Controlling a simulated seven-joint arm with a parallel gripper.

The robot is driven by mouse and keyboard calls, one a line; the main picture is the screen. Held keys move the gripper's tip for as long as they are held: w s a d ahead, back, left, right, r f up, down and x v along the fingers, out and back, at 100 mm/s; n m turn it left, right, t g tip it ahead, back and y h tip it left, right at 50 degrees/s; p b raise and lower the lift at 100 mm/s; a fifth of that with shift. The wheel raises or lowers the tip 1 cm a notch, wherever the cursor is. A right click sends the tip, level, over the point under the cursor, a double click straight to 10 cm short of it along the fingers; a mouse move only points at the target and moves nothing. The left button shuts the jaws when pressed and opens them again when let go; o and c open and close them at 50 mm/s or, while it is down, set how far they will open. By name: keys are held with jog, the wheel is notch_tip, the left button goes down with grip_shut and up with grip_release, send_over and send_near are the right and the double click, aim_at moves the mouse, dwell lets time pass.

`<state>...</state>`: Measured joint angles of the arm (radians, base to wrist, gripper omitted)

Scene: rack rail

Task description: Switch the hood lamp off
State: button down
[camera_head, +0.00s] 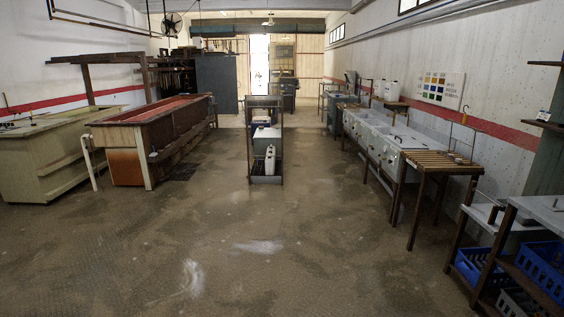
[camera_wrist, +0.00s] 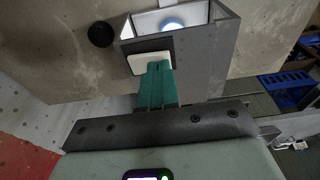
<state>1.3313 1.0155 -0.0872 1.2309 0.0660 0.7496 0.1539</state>
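In the wrist view a grey open-fronted box, which looks like the hood (camera_wrist: 203,72), stands at the top centre. Inside it a round lamp (camera_wrist: 172,22) shows bright bluish white and looks lit. A white switch plate (camera_wrist: 150,57) on a dark backing sits at the box's near left corner. My gripper (camera_wrist: 155,66) has its green fingers side by side with no clear gap, nothing visible between them. Their tips are right at the switch plate and hide part of it; I cannot tell whether they touch. My gripper and the hood cannot be made out in the head view.
A black round knob (camera_wrist: 101,34) is left of the hood. A blue crate (camera_wrist: 291,90) lies at right in the wrist view.

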jog(key=shift+f, duration=0.2)
jog(key=shift+r, duration=3.5)
